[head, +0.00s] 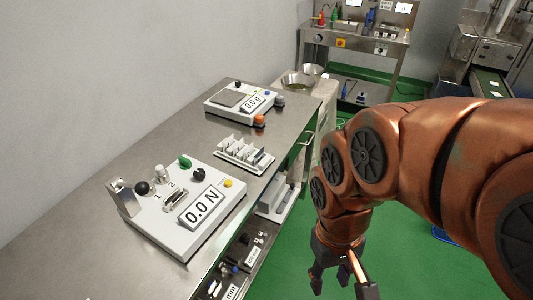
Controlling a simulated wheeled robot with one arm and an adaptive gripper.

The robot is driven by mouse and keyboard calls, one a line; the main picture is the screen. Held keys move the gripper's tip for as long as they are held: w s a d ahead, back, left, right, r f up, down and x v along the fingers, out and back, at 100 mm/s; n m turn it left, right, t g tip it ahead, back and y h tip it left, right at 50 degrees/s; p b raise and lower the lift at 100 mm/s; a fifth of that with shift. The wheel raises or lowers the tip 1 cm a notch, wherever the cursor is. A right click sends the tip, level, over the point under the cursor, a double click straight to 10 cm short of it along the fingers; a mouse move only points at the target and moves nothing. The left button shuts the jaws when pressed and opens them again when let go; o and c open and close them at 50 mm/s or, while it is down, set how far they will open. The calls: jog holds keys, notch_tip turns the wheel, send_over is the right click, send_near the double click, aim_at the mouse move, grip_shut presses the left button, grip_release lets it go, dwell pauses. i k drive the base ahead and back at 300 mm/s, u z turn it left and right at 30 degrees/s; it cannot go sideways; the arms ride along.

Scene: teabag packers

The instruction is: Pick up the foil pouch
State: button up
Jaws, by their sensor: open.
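I cannot make out a foil pouch for certain in the head view. My gripper (342,288) is at the bottom, right of the steel table (112,245), pointing down over the green floor. Its dark fingers are apart, and I see nothing held between them. It is clear of the table's edge. My copper-coloured arm covers much of the right side and hides what is behind it.
A force tester (146,215) reading 0.0 N, a white rack (232,152) and a scale (225,98) reading 0.0 g stand on the table. A lower shelf holds devices. Metal bowls (298,80), a workbench (385,47) and a machine (490,48) are farther back.

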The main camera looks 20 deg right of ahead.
aim_at(259, 155)
jog(key=u, duration=2.2)
jog(key=k, duration=0.9)
jog(key=z, duration=1.05)
jog(key=i, duration=0.5)
jog(key=u, duration=0.05)
